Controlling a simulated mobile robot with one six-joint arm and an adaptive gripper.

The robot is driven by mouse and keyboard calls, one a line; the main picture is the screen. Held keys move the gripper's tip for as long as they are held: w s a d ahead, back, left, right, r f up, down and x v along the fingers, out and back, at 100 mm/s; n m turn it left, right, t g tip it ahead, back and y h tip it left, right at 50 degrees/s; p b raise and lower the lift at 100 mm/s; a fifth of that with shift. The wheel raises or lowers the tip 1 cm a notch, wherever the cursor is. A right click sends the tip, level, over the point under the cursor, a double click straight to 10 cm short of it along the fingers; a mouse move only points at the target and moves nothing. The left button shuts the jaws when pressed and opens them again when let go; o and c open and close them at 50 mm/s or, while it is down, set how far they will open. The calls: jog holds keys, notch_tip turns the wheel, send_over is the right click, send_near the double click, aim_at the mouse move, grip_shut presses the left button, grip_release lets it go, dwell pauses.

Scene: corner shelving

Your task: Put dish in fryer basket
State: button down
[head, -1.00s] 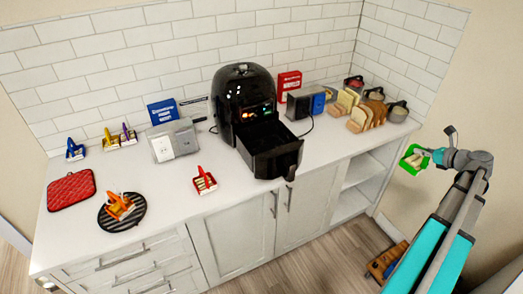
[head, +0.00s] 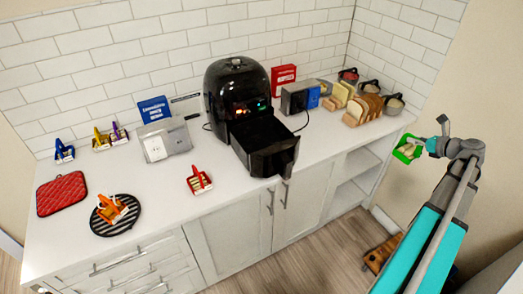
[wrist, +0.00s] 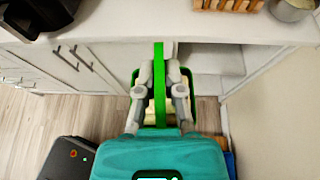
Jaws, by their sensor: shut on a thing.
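A small green dish (head: 403,157) with pale pieces in it hangs from my gripper (head: 428,148), off the counter's right end. In the wrist view my gripper (wrist: 160,88) is shut on the dish's upright green handle (wrist: 160,54). The dish's rim (wrist: 229,62) shows behind the fingers, and much of its inside is hidden. The black fryer basket (head: 281,163) is pulled out of the air fryer (head: 236,92), and its dark inside looks empty. Part of the basket also shows in the wrist view's top left corner (wrist: 38,14). My gripper is well to the right of it.
Bread slices in a rack (head: 367,111), pots (head: 394,103) and a toaster (head: 294,99) stand right of the fryer. A red dish (head: 199,181) and an orange one on a striped round mat (head: 119,226) sit left. The front counter is mostly clear.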

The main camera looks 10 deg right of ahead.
jog(key=w+a+r+n+g+y+p, duration=0.1)
jog(key=w+a, duration=0.4)
jog(key=a, duration=0.5)
jog(key=w+a+r+n+g+y+p, duration=0.1)
jog(key=w+a+n+y, duration=0.1)
jog(key=w+a, duration=0.5)
jog(key=w+a+r+n+y+p, duration=0.1)
jog(key=w+a, duration=0.2)
jog(key=a, duration=0.9)
jog(key=a+r+n+g+y+p, duration=0.1)
jog(key=a+n+g, duration=0.1)
jog(key=a, duration=1.3)
jog(key=a+r+n+g+y+p, duration=0.2)
jog(key=a, duration=1.3)
jog(key=shift+a+r+g, duration=0.25)
jog(key=shift+g, duration=0.05)
jog(key=shift+w, duration=0.1)
jog(key=w+d+f+b, duration=0.8)
jog(key=w+d+f, duration=0.1)
jog(key=shift+d+b, duration=0.35)
